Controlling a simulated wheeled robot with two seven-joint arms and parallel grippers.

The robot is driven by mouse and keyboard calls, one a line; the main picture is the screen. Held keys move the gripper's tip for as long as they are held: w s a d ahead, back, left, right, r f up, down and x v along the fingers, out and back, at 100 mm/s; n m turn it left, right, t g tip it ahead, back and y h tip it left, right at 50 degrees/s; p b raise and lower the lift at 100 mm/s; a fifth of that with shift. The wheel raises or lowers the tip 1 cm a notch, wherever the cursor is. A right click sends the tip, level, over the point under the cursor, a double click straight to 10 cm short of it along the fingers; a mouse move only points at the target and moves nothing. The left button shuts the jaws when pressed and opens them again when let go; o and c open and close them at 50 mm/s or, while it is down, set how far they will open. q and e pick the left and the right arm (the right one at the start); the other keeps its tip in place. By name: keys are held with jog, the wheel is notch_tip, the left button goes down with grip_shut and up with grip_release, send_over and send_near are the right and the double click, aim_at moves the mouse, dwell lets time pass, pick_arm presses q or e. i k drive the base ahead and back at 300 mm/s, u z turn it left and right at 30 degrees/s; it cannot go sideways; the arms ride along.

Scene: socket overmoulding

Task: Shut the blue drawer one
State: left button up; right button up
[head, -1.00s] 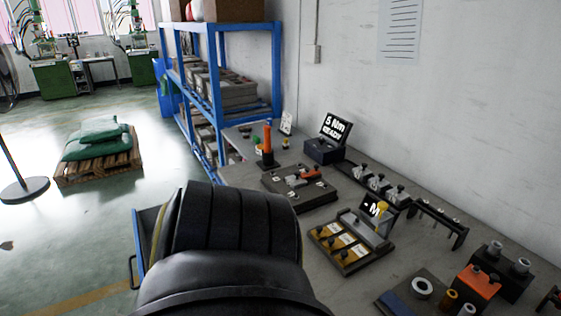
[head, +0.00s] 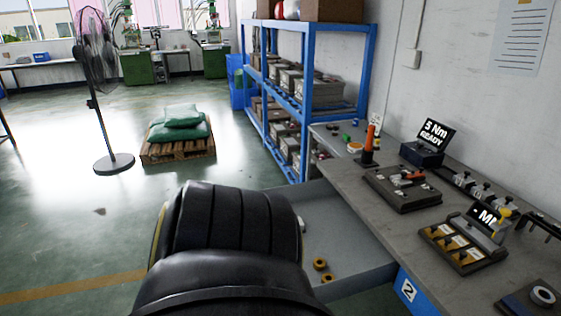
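An open drawer (head: 350,235) sticks out from under the workbench, to the left of it. Its grey inside shows, with brass-coloured rings (head: 320,264) lying in it. Its front is hidden behind a black link of my arm, so its colour and number do not show. A blue drawer front marked 2 (head: 408,291) sits under the bench edge, nearer to me, and looks shut. My arm fills the bottom centre of the head view and covers part of the open drawer. Neither gripper shows; whether the arm touches the drawer I cannot tell.
The workbench (head: 350,183) on the right carries several fixtures and a "5 Nm READY" display (head: 436,133). A blue shelf rack (head: 308,65) stands behind it. A pallet (head: 180,150) with green sacks and a fan (head: 92,90) stand on the left. The floor between is open.

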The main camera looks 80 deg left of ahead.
aim_at(359, 262)
jog(key=k, duration=0.1)
jog(key=u, duration=2.8)
jog(key=k, duration=0.4)
jog(key=z, duration=0.8)
jog(key=i, duration=1.15)
jog(key=u, duration=0.75)
